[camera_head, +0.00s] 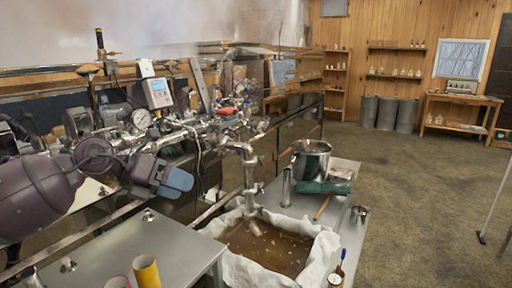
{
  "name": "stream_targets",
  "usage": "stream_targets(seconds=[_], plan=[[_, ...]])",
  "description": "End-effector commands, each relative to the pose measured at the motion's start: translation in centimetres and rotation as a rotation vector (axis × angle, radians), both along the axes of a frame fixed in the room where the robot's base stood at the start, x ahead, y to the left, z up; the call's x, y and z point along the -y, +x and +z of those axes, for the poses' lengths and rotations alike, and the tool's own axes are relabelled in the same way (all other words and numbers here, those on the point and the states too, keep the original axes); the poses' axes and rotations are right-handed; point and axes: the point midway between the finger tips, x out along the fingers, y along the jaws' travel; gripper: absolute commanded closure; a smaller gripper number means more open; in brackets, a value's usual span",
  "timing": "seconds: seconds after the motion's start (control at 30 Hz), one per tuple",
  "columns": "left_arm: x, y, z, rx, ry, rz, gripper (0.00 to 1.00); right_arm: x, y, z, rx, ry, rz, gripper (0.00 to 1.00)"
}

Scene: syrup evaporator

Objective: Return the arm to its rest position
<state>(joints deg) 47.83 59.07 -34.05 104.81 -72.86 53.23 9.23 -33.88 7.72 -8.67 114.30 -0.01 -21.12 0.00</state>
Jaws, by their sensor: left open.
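My left arm comes in from the left edge, large and dark purple, and reaches across the front of the evaporator's pipework. My left gripper (174,182) is at its end, with a blue fingertip pad showing, pointing right. It is open, and I see nothing held in it. It hangs in front of the pipes and above the gap by the metal table; whether it touches any pipe I cannot tell. My right gripper is not in view.
Pipes with a gauge (141,119) and valves run behind my arm. A spout (250,180) stands over a cloth-lined tub (325,243) of brown liquid. A metal table (120,252) with a yellow cup (146,271) is below. A pot (311,160) stands right; the floor beyond is clear.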

Motion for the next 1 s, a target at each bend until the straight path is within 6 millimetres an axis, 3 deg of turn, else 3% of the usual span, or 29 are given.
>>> stream_targets(seconds=[0.1,0.2,0.37,0.57,0.67,0.87,1.0], plan=[[3.1,-1.7,-1.1,-0.052,-0.270,0.026,0.20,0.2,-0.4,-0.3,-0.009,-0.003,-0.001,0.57],[4.5,-2.7,-1.3,-0.103,-0.493,0.087,0.20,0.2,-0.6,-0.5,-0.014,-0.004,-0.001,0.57],[4.6,-3.7,-1.5,-0.204,-0.831,0.247,0.20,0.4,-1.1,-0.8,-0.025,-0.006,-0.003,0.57],[1.7,-4.2,-3.4,-0.360,-1.201,0.544,0.20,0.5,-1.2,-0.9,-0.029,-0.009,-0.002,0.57],[-0.6,-4.7,-5.4,-0.448,-1.356,0.730,0.20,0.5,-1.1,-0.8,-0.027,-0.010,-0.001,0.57],[-5.5,-7.0,-11.4,-0.645,-1.590,1.159,0.20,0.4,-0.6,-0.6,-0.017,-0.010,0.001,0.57],[-8.6,-10.4,-16.7,-0.795,-1.681,1.493,0.20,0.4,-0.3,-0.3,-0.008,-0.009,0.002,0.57]])
